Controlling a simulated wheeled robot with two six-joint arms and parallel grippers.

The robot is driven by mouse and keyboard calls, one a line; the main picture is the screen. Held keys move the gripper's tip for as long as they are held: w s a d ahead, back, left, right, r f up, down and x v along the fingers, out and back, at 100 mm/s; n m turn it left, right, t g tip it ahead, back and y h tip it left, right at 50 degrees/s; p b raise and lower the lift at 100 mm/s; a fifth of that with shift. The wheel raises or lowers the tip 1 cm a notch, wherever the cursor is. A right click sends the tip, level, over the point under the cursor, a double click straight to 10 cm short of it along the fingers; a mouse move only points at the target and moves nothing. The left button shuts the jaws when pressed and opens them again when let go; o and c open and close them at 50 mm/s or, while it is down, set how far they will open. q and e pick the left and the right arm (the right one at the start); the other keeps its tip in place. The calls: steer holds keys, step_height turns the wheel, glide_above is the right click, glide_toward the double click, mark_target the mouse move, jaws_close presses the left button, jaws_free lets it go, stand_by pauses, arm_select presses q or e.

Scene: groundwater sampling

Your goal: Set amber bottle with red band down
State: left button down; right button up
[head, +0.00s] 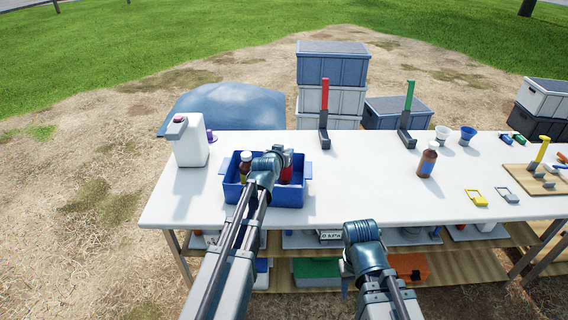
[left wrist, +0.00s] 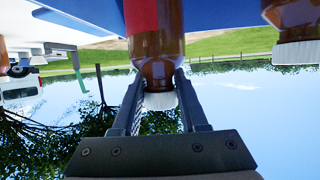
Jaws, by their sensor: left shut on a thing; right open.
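The amber bottle with the red band (head: 287,170) is at the right side of the blue crate (head: 277,195), partly hidden behind my left gripper (head: 276,157). In the left wrist view, which is upside down, my left gripper (left wrist: 160,98) is shut around the neck of this bottle (left wrist: 155,45), just beside its white cap. The bottle looks upright. Its base is out of view, so I cannot tell whether it touches the crate floor. My right gripper (head: 362,236) is empty at the table's front edge, its fingers mostly hidden.
Another amber bottle (head: 245,167) stands in the crate's left part. A third amber bottle (head: 428,160) stands on the white table (head: 350,195) to the right. A white jug (head: 189,142) is left of the crate. Red-handled (head: 324,105) and green-handled (head: 408,108) stands are at the back.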

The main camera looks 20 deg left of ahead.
arm_select(q)
step_height(320, 180, down, 4)
steer(key=b, duration=0.3)
steer(key=shift+r, duration=0.25)
steer(key=shift+c, duration=2.1)
jaws_free()
steer(key=shift+s+r, duration=0.1)
steer(key=p+v, duration=0.4)
steer(key=v, duration=0.7)
steer(key=shift+s, duration=0.4)
